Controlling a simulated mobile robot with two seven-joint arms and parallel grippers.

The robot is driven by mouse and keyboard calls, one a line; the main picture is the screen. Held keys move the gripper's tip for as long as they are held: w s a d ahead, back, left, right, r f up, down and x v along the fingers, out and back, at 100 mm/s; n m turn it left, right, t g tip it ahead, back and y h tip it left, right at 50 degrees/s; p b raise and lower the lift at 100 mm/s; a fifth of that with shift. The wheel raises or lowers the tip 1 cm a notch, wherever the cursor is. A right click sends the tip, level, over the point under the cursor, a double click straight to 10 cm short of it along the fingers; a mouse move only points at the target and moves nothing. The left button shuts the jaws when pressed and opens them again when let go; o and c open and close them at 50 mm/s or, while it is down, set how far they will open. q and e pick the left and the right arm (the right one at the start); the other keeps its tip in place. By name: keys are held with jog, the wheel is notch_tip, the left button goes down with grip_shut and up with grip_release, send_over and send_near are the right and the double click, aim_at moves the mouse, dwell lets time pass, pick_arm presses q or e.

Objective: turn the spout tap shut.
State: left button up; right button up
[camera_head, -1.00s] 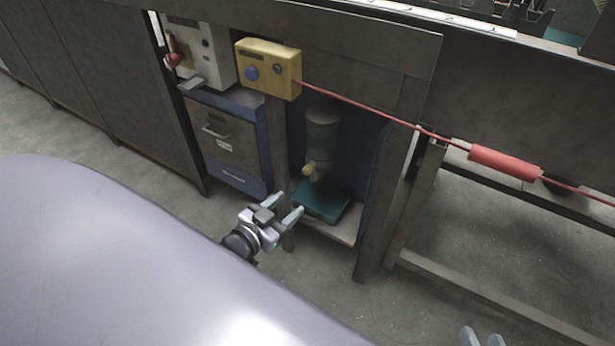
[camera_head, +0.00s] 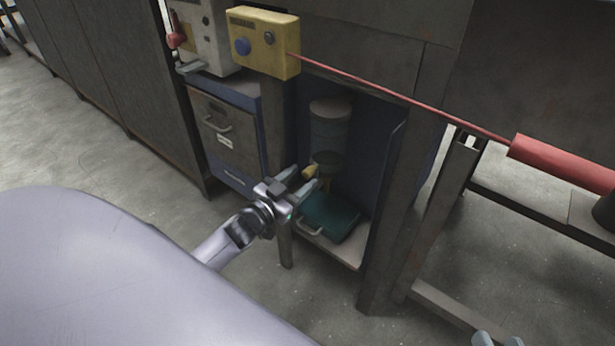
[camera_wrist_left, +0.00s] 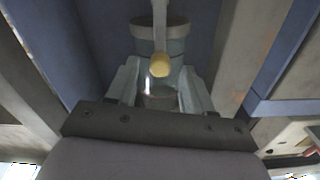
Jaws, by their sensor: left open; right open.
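The spout tap shows as a yellow knob (camera_head: 310,171) low on the front of a grey cylindrical container (camera_head: 329,125) inside the open bay under the bench. In the left wrist view the yellow knob (camera_wrist_left: 160,66) is centred ahead, with a pale lever or bar (camera_wrist_left: 160,22) above it. My left gripper (camera_head: 302,187) is open and empty, its fingers pointing at the tap. In the left wrist view the fingers (camera_wrist_left: 160,85) stand either side of the knob's line; contact cannot be told. My right gripper (camera_head: 497,341) barely shows at the bottom edge.
A teal case (camera_head: 330,217) lies on the shelf below the tap. A yellow box (camera_head: 264,43) with a red cord (camera_head: 400,97) hangs above. A drawer cabinet (camera_head: 226,138) stands left of the bay. A bench leg (camera_head: 385,235) stands to its right.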

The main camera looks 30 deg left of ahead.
aim_at(305, 176)
pick_arm(q)
jog(key=w+b, duration=0.1)
jog(key=w, duration=0.1)
jog(key=shift+w+d, duration=0.1)
jog(key=shift+w, duration=0.55)
pick_arm(e)
jog(key=shift+d+r+t, duration=0.1)
jog(key=shift+d+t, duration=0.3)
pick_arm(q)
grip_shut()
jog(key=shift+d, duration=0.1)
